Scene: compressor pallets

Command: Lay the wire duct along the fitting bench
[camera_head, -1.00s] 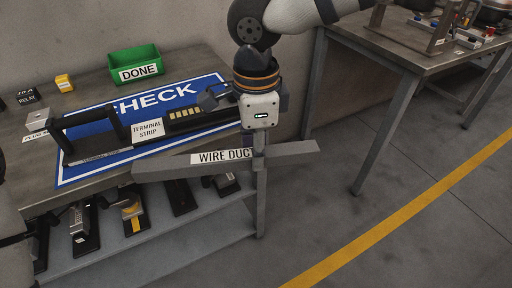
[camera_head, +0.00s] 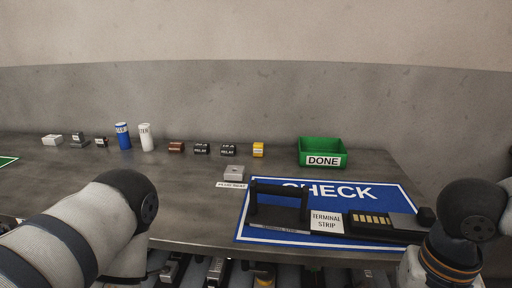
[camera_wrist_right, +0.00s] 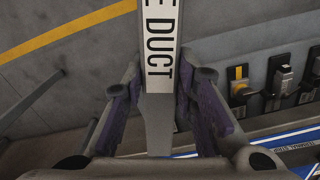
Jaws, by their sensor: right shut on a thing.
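The wire duct (camera_wrist_right: 159,118) is a long grey bar with a white label reading "DUCT". In the right wrist view it runs lengthwise between the fingers of my right gripper (camera_wrist_right: 160,108), which is shut on it. In the head view the duct and these fingers are below the frame; only my right wrist shows at the lower right. My left arm shows at the lower left, but its gripper is out of view. A grey bench (camera_head: 190,205) spans the head view; I cannot tell whether it is the fitting bench.
A blue CHECK mat (camera_head: 385,196) carries a terminal strip (camera_head: 365,222) and a black-handled part (camera_head: 278,208). A green DONE bin (camera_head: 322,151) stands behind it. Small labelled parts and two cylinders line the back. The bench's middle left is clear.

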